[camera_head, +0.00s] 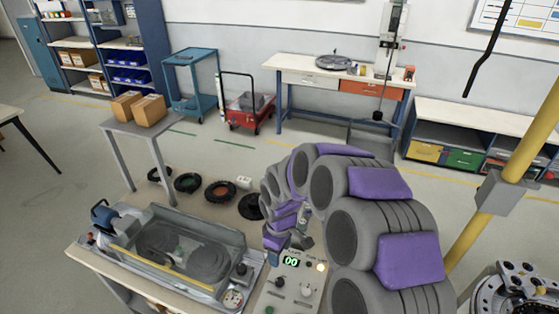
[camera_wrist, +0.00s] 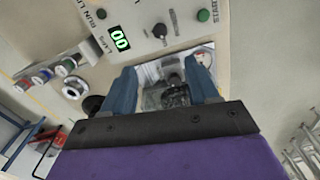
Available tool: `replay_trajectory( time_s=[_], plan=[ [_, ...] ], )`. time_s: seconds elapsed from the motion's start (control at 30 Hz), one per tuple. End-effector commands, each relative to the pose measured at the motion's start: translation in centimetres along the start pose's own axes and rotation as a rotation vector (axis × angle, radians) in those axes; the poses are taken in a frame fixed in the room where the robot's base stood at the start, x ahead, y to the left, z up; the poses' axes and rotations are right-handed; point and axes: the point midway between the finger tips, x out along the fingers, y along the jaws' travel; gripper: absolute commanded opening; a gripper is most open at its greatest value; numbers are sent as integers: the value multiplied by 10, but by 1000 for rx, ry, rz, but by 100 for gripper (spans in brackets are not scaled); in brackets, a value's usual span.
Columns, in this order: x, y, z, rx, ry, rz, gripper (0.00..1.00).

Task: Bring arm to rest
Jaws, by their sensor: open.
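My arm, grey with purple covers, curves down from the right in the head view. My gripper (camera_head: 275,244) hangs close over the back edge of a control box (camera_head: 284,291) with a lit green "00" display. In the wrist view my gripper (camera_wrist: 162,85) has its two blue fingers apart, with nothing held between them. The same control box (camera_wrist: 140,28) lies ahead of the fingers there, with the display, a green button and knobs. I cannot tell whether the fingertips touch the box.
The ring track unit (camera_head: 165,250) sits on a table (camera_head: 90,262) left of the box. A yellow post (camera_head: 500,205) stands right of my arm. Open floor lies beyond.

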Motion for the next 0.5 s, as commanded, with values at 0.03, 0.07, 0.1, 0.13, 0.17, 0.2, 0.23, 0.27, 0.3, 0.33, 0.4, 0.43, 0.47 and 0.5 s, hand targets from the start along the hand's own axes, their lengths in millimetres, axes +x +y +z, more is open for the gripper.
replay_trajectory(
  time_s=[0.03, 0.07, 0.1, 0.13, 0.17, 0.2, 0.23, 0.27, 0.3, 0.33, 0.4, 0.43, 0.47, 0.5],
  plan=[
    [0, 0, 0, 1, 0, 0, 59],
    [-1, 0, 1, 3, 0, 0, 59],
    [-2, -1, 2, 8, 0, 0, 59],
    [-4, -2, 4, 15, 1, -1, 59],
    [-7, -3, 7, 25, 1, -2, 59],
    [-12, -5, 12, 42, 1, -5, 59],
    [-15, -8, 17, 56, -1, -8, 59],
    [-20, -11, 23, 73, -5, -11, 59],
    [-27, -15, 32, 101, -6, -13, 59],
    [-33, -18, 38, 125, -7, -14, 59],
    [-45, -27, 56, 183, -11, -17, 59],
    [-51, -32, 63, 208, -13, -20, 59],
    [-54, -36, 72, 234, -19, -24, 59],
    [-60, -43, 82, 268, -25, -28, 59]
  ],
)
